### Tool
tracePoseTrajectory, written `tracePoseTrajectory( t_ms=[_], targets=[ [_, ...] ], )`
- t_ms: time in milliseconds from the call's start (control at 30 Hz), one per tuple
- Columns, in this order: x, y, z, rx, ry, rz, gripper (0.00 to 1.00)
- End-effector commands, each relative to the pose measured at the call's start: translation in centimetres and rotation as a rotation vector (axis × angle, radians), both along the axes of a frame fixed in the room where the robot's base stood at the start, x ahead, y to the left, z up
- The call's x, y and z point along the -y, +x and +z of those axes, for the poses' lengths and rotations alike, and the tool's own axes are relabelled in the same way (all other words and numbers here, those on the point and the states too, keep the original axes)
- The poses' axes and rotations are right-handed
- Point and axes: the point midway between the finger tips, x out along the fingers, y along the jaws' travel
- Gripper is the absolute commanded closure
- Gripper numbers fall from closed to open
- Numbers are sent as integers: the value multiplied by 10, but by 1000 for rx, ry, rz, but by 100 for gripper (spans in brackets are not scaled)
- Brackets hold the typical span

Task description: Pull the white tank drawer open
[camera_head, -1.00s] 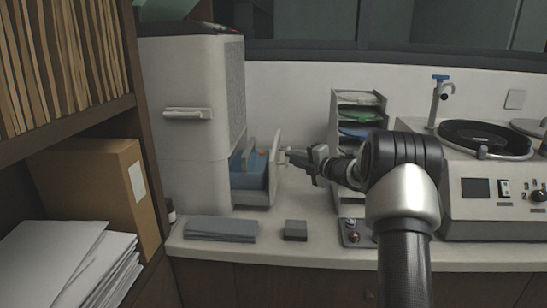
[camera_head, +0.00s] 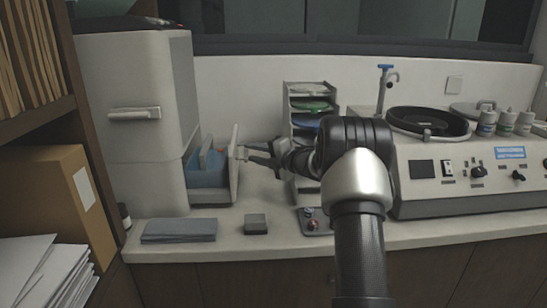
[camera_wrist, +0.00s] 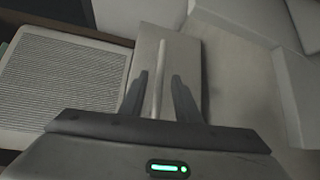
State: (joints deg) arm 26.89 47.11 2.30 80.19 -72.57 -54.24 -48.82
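The white tank drawer (camera_head: 234,165) stands out from the lower part of the white machine (camera_head: 135,115) at the left of the head view. Its blue tank (camera_head: 207,172) shows inside. A pale bar handle (camera_wrist: 159,75) is on the outside of the drawer front, which the wrist view shows from above. My gripper (camera_head: 256,153) is at the handle, to the right of the drawer front. In the wrist view my gripper (camera_wrist: 160,88) has its fingers apart, one on each side of the bar, with a visible gap on both sides.
A grey folded cloth (camera_head: 179,230) and a small grey block (camera_head: 256,223) lie on the counter in front of the drawer. A tray rack (camera_head: 308,98) stands behind my arm. A polishing machine (camera_head: 455,180) is on the right. A wooden shelf (camera_head: 95,140) borders the left.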

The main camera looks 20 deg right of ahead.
Motion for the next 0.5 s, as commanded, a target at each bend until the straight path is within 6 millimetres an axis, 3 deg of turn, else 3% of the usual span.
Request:
tracePoseTrajectory(
  t_ms=[500],
  targets=[
    [55, -107, 18, -1, 1, -5, 70]
  ],
)
